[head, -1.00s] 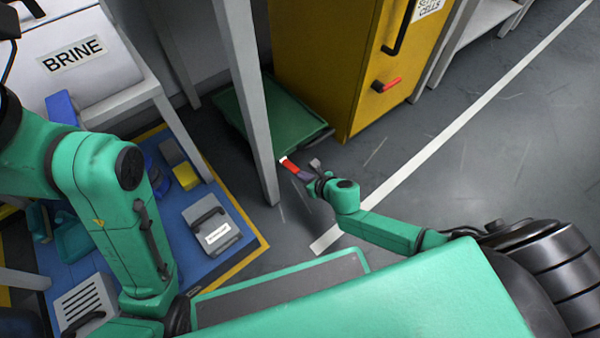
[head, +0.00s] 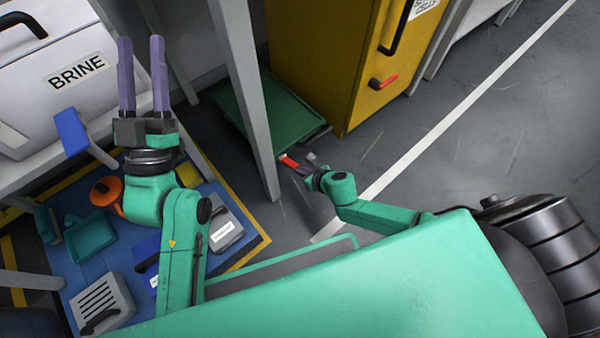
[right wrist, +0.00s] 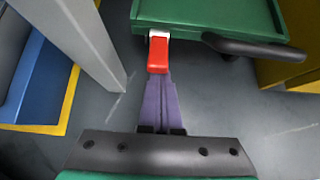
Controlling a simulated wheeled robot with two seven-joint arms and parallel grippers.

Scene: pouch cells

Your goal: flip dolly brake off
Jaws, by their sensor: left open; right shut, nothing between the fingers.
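The green dolly (head: 285,118) stands on the floor beside the yellow cabinet, and its near edge also shows in the right wrist view (right wrist: 205,14). Its red brake lever (head: 288,161) sticks out at the near corner; in the right wrist view the lever (right wrist: 158,55) has a white base. My right gripper (head: 300,168) is shut and empty, its purple fingertips (right wrist: 160,78) right at the lever's near end; whether they touch I cannot tell. My left gripper (head: 141,48) is open and empty, pointing up in front of the white BRINE box.
A grey table leg (head: 243,95) stands just left of the dolly and my right gripper. The yellow cabinet (head: 310,50) is behind it. A black bar (right wrist: 255,47) juts from the dolly's edge. A blue mat (head: 75,275) holds several items at left. Floor to the right is clear.

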